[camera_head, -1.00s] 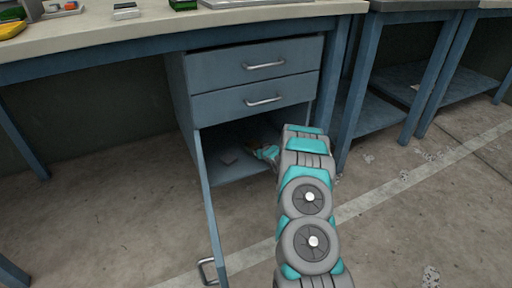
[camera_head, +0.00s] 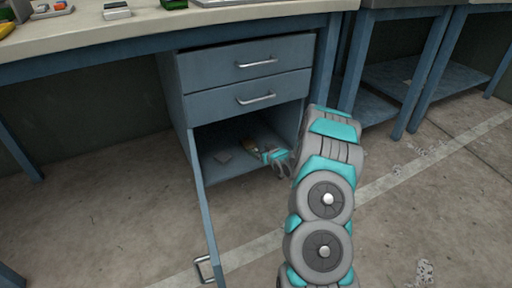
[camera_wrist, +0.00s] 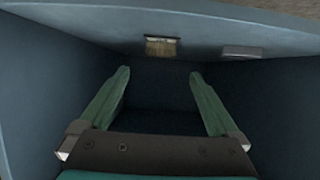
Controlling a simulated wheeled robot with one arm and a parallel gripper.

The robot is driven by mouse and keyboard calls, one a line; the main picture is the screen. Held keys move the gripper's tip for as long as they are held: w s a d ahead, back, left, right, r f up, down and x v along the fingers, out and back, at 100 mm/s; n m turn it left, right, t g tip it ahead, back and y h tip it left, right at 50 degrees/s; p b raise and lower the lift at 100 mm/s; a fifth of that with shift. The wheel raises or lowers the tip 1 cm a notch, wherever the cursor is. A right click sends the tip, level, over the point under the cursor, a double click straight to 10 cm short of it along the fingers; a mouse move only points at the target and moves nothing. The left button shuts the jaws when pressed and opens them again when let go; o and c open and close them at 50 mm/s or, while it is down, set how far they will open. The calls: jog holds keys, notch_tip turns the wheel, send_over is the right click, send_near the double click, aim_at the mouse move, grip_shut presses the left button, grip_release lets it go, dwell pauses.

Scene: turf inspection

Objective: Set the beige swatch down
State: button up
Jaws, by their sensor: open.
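My gripper (camera_head: 280,168) is at the opening of the lower cabinet compartment (camera_head: 205,140), under the two drawers. In the wrist view my gripper (camera_wrist: 158,88) is open, with nothing between its green fingers. A small tan piece with a darker band (camera_wrist: 161,46) lies on the compartment floor beyond the fingertips, apart from them. I cannot tell for sure whether it is the beige swatch. It shows as a brownish spot (camera_head: 249,147) beside my gripper in the head view. A flat grey piece (camera_wrist: 242,51) lies to its right in the wrist view, and left of it in the head view (camera_head: 222,157).
The cabinet door (camera_head: 207,225) stands open toward me, its handle (camera_head: 203,269) low. The drawers (camera_head: 250,82) above are shut. Compartment walls (camera_wrist: 40,95) flank my gripper. The workbench top (camera_head: 100,34) holds several small items.

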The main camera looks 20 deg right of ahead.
jog(key=shift+s+r, duration=0.3)
jog(key=shift+s, duration=0.3)
jog(key=shift+a+r, duration=0.2)
jog(key=shift+r, duration=0.1)
jog(key=s+a+r+g+h, duration=0.1)
jog(key=s+a+r+g, duration=0.3)
jog(key=s+a+r, duration=0.3)
jog(key=s+a+r+g, duration=0.3)
jog(key=s+a+r, duration=0.25)
jog(key=s, duration=0.35)
jog(key=s+a+r+g, duration=0.2)
jog(key=s+a+r, duration=0.1)
jog(key=s, duration=0.9)
jog(key=s+a+r+g, duration=0.2)
jog(key=s+a, duration=0.3)
jog(key=s, duration=0.8)
jog(key=s+a+r+g, duration=0.3)
jog(key=s+g, duration=0.1)
jog(key=s, duration=0.9)
jog(key=shift+s+a+r+y, duration=0.15)
jog(key=shift+a+r+y, duration=0.15)
jog(key=shift+a+r, duration=0.1)
